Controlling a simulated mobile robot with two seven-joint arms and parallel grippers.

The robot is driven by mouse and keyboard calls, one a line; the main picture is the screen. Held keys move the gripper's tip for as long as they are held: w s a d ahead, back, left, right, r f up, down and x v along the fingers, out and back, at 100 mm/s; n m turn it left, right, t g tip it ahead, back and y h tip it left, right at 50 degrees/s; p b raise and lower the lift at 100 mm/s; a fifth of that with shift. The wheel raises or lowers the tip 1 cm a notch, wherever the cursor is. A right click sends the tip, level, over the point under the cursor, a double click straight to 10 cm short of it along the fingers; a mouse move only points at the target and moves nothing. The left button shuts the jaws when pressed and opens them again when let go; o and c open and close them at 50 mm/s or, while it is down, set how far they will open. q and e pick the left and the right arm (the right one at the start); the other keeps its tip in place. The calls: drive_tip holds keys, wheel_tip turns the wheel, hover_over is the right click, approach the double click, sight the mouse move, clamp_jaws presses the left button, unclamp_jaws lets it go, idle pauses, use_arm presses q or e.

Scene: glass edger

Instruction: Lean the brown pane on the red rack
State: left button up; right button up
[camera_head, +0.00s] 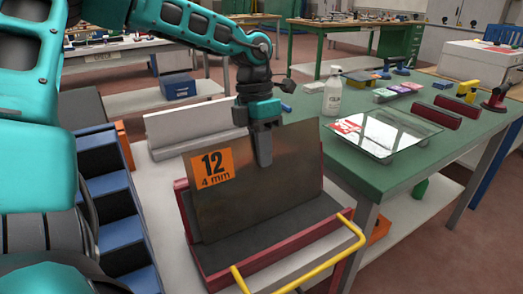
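I cannot tell whether that edge touches the floor. My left gripper (263,148) is at the pane's top edge, pointing down. One finger lies over the front face; the other is hidden behind the pane, and the gripper appears shut on it. My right gripper is out of view.
A yellow handle (340,251) rises at the rack's front right. A white panel (190,125) stands behind the rack. Blue stepped bins (115,195) are at left. The green table (375,178) at right holds a white bottle (332,91) and a glass sheet (385,134).

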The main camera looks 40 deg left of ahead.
use_arm(q)
drive_tip(key=o, duration=0.5)
drive_tip(key=shift+p+v, duration=1.55)
drive_tip(key=shift+v, duration=5)
